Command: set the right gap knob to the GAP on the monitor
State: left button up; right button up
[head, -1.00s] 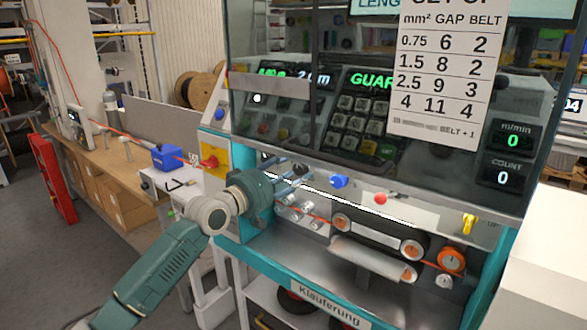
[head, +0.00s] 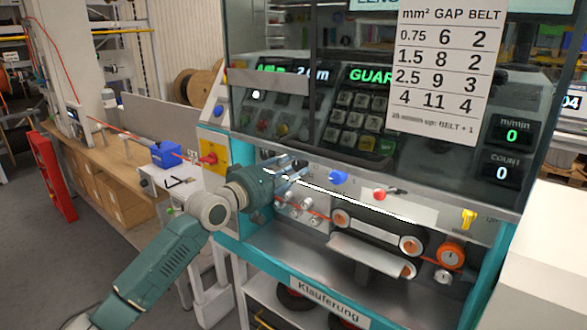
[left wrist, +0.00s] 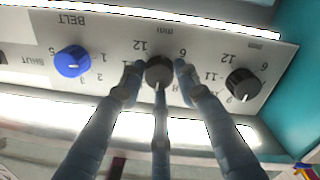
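In the left wrist view, which is upside down, the right gap knob (left wrist: 158,73) is grey with a white pointer line at the picture's bottom. My left gripper (left wrist: 160,75) has two fingertips on either side of this knob and a third finger below it. Narrow gaps seem to show beside the knob, so the fingers look open around it. The other gap knob (left wrist: 242,84) is black, at right. In the head view, my left gripper (head: 290,170) is at the machine's front panel and hides the gap knobs. The monitor (head: 392,4) shows only its bottom edge; its GAP is out of view.
The blue BELT knob (left wrist: 72,62) is beside the right gap knob. A setup card (head: 445,70) lists mm², GAP and BELT values. Below the panel are belt rollers (head: 410,245) and a red cable. A red button (head: 379,195) and a yellow switch (head: 468,218) are farther right.

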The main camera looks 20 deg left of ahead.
pick_arm(q)
jog(key=shift+o, duration=1.1)
jog(key=shift+a+r, duration=0.1)
jog(key=shift+s, duration=0.15)
jog(key=v, duration=1.1)
jog(key=shift+s+a, duration=0.2)
jog(key=shift+s, duration=0.15)
